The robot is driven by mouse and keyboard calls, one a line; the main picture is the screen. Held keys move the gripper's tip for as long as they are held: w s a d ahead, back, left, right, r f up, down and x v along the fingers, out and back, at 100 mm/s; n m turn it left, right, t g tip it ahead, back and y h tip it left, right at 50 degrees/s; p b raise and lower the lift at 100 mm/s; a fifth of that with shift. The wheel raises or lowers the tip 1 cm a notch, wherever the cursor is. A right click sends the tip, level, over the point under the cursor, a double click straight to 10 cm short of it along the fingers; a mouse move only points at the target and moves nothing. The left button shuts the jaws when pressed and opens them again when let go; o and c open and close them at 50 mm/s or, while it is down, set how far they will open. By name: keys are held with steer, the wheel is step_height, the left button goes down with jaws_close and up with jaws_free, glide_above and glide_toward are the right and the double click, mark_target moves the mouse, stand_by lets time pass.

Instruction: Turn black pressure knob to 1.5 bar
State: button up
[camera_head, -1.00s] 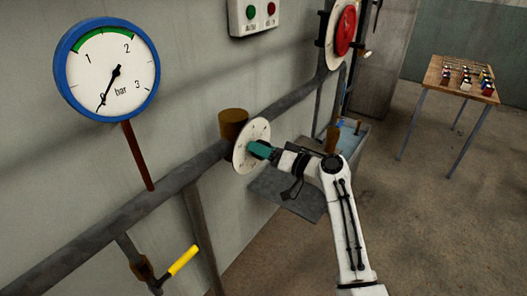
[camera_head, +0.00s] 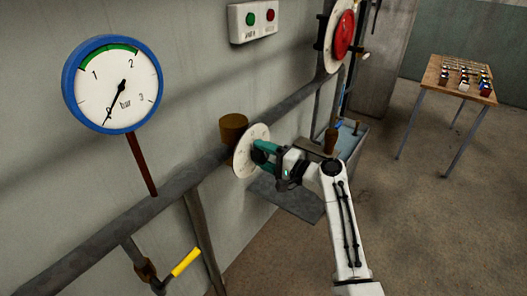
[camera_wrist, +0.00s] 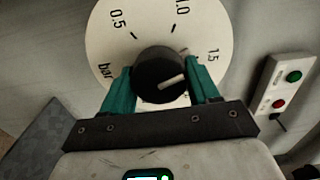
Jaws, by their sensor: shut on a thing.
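The black pressure knob (camera_wrist: 152,68) is in the middle of the white dial plate (camera_wrist: 110,40) in the wrist view. The plate reads 0.5, 1.0, 1.5 and bar. The knob's pale mark (camera_wrist: 172,81) slants toward the right, below the 1.5 label. My gripper (camera_wrist: 160,78) is shut on the knob, one teal finger on each side. In the head view my gripper (camera_head: 262,153) is at the dial plate (camera_head: 243,160) on the pipe; the fingers hide the knob there. The blue-rimmed pressure gauge (camera_head: 90,95) has its needle at about 0.
A yellow-handled valve (camera_head: 186,261) hangs below the pipe (camera_head: 110,221). A red round wheel (camera_head: 344,34) and a button box (camera_head: 254,20) with green and red buttons are farther up the wall. A wooden table (camera_head: 440,82) with small items stands at the right. The floor between is clear.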

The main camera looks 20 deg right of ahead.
steer(key=shift+w+d+m+p, duration=0.15)
steer(key=shift+m+p, duration=0.55)
steer(key=shift+m, duration=1)
steer(key=o, duration=0.8)
steer(key=shift+d+f, duration=0.1)
steer(key=shift+o, duration=0.8)
steer(key=b+v, duration=0.1)
steer(key=v, duration=0.9)
steer(key=shift+s+b, duration=0.3)
steer(key=shift+s, duration=0.1)
steer(key=shift+d, duration=0.1)
